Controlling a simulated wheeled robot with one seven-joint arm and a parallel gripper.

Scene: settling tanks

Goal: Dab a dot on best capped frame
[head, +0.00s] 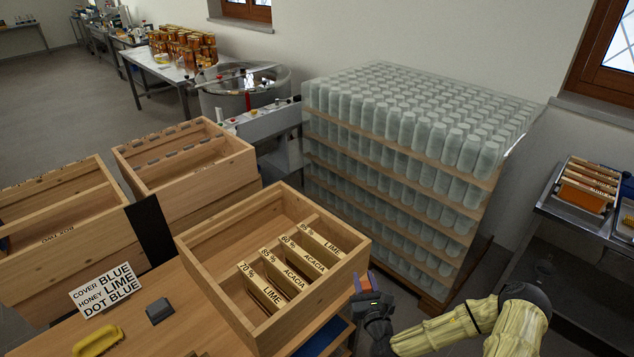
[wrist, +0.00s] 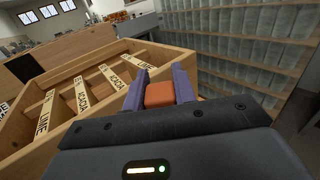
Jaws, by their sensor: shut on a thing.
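A wooden box (head: 205,292) holds several frames whose top bars carry labels. From front to back they seem to read 70 % LIME (head: 262,287), 85 % ACACIA (head: 283,269), 60 % ACACIA (head: 302,257) and 95 % LIME (head: 320,242); the digits are small. A white card (head: 104,289) reads COVER BLUE, HONEY LIME, DOT BLUE. My gripper (wrist: 160,90) is shut on an orange-red block (wrist: 160,96), just outside the box's right wall in the head view. The block's underside is hidden. The frames also show in the wrist view, left of the gripper.
A grey block (head: 159,311) and a yellow-handled item (head: 98,341) lie on the wooden surface left of the box. Two more wooden boxes (head: 187,160) (head: 62,255) stand behind. A tall stack of jars (head: 400,170) stands close behind my gripper.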

